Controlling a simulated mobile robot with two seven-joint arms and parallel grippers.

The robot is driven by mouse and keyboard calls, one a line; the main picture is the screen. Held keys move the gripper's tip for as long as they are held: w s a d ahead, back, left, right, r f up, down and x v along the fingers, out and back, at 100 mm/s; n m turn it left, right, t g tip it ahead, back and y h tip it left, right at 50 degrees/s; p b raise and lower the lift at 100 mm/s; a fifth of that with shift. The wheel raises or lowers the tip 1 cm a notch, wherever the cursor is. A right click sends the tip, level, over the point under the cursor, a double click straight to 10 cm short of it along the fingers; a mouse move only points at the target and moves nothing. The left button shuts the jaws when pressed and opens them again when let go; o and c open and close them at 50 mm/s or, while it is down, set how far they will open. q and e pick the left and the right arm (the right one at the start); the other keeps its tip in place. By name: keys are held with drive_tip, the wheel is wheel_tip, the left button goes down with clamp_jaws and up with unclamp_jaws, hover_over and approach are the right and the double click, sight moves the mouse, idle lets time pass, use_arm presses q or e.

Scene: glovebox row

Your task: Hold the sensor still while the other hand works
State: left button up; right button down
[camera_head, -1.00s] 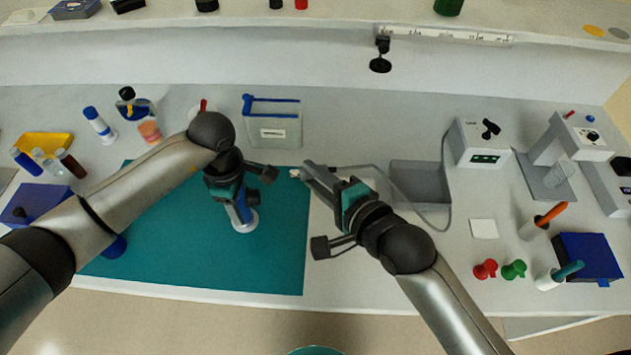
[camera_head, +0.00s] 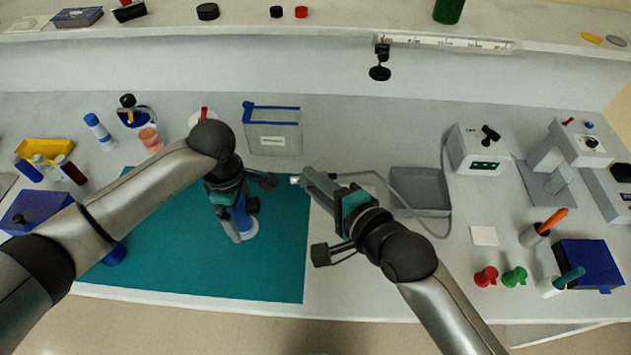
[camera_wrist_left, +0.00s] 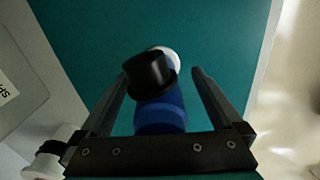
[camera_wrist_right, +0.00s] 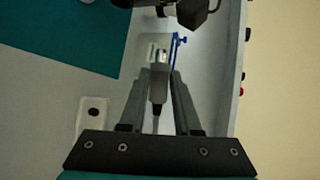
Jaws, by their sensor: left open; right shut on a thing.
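The sensor is a slim grey probe (camera_wrist_right: 158,83) with a pale tip (camera_head: 295,181). My right gripper (camera_head: 318,186) is shut on it and holds it pointing left, near the mat's right edge. In the right wrist view its cable runs back between the fingers. A blue cylinder (camera_head: 241,214) with a white base (camera_head: 249,231) stands on the teal mat (camera_head: 170,260). In the left wrist view it has a black top (camera_wrist_left: 150,75). My left gripper (camera_head: 233,226) is open, with one finger on either side of this cylinder. Contact cannot be told.
The cable (camera_head: 447,190) loops to a meter box (camera_head: 480,149) with a green display. A grey tray (camera_head: 420,208) lies right of my right gripper. Red (camera_head: 486,276) and green (camera_head: 515,276) pieces stand front right.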

idle(0.5)
use_arm(q)
wheel_tip(320, 180, up, 12)
idle(0.5)
drive_tip(key=shift+s, duration=0.15)
